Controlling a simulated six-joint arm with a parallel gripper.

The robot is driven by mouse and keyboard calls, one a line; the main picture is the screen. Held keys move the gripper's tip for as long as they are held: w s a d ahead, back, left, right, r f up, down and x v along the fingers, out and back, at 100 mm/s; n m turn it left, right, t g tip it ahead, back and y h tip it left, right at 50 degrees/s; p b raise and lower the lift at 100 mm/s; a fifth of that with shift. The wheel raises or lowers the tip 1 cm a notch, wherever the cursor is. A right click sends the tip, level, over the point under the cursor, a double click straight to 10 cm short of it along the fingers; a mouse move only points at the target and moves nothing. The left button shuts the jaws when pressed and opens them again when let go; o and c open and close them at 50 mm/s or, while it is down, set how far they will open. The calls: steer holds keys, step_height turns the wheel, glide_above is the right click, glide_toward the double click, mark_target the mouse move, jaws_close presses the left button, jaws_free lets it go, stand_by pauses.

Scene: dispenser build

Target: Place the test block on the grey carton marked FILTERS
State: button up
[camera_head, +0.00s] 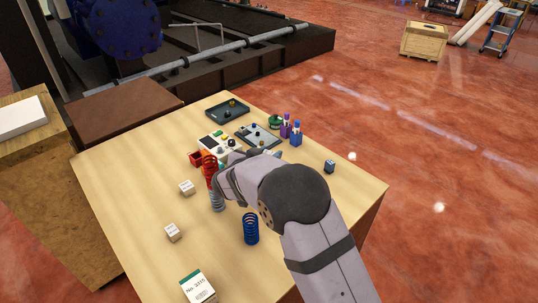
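My gripper (232,158) is over the middle of the wooden table, close to a light control panel and a red coil spring. Its fingers are small and partly hidden by my wrist, so I cannot tell whether they hold anything. I cannot read FILTERS on any carton. Two small pale cartons, one upper (186,187) and one lower (173,232), stand on the left half of the table with markings too small to read. A small dark blue block (329,167) stands near the right edge; I cannot tell if it is the test block.
A white and green box marked No. 3111 (198,287) stands at the front. A blue spring (251,228), the red spring (209,170) and a grey one (217,201) stand near my arm. Dark trays (228,110) and blue-purple bottles (295,135) are at the back.

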steer(key=o, duration=0.3)
steer(key=shift+r, duration=0.15)
steer(key=shift+r+p, duration=0.15)
steer(key=shift+p, duration=0.4)
steer(key=shift+s+a+b, duration=0.2)
steer(key=shift+s+b, duration=0.1)
steer(key=shift+b, duration=0.35)
steer(key=b+v, duration=0.5)
steer(key=v, duration=0.6)
steer(key=shift+b, duration=0.4)
steer(key=shift+s+r, duration=0.1)
steer(key=shift+r, duration=0.05)
